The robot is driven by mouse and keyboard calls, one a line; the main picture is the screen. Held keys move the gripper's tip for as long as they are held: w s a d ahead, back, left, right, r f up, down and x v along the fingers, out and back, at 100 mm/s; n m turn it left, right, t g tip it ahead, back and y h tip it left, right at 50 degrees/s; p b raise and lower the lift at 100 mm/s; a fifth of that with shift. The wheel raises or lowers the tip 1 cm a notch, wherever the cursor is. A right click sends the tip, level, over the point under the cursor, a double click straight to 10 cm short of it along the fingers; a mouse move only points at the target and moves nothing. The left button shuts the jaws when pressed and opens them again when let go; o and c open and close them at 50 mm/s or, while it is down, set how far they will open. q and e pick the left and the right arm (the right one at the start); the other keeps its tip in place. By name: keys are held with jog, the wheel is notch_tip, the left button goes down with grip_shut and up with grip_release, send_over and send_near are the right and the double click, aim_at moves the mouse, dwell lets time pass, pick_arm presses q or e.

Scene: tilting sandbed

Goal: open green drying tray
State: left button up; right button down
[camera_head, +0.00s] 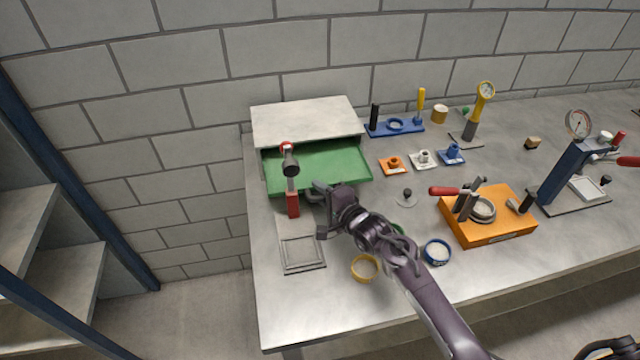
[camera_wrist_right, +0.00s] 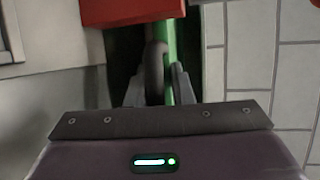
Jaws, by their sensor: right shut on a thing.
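The green drying tray (camera_head: 325,165) sticks out of the front of the grey box (camera_head: 305,122) at the back left of the table. My right gripper (camera_head: 316,193) is at the tray's front edge, beside the red-handled tool. In the right wrist view, the fingers of my right gripper (camera_wrist_right: 160,88) are shut around a narrow green strip of the tray (camera_wrist_right: 175,65) and a dark rounded part. How the fingers sit on it is partly hidden.
A tool with a red block (camera_head: 292,204) stands in front of the tray, left of my gripper. A square frame (camera_head: 302,252) and a yellow ring (camera_head: 365,268) lie nearer. An orange base (camera_head: 490,240) stands to the right. The front left tabletop is clear.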

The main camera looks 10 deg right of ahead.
jog(key=c, duration=1.6)
grip_release()
jog(key=shift+f, duration=0.5)
jog(key=shift+o, duration=1)
jog(key=shift+w+r, duration=0.1)
jog(key=shift+r, duration=0.15)
jog(key=b+v, duration=0.1)
jog(key=v, duration=0.5)
jog(key=shift+s+d, duration=0.15)
jog(key=shift+s, duration=0.25)
jog(key=shift+s+d+r, duration=0.15)
jog(key=shift+s, duration=0.25)
pick_arm(q)
jog(key=shift+w+f, duration=0.35)
jog(key=shift+w, duration=0.25)
jog(key=shift+w+f, duration=0.35)
jog(key=shift+w, duration=0.2)
jog(key=shift+d, duration=0.1)
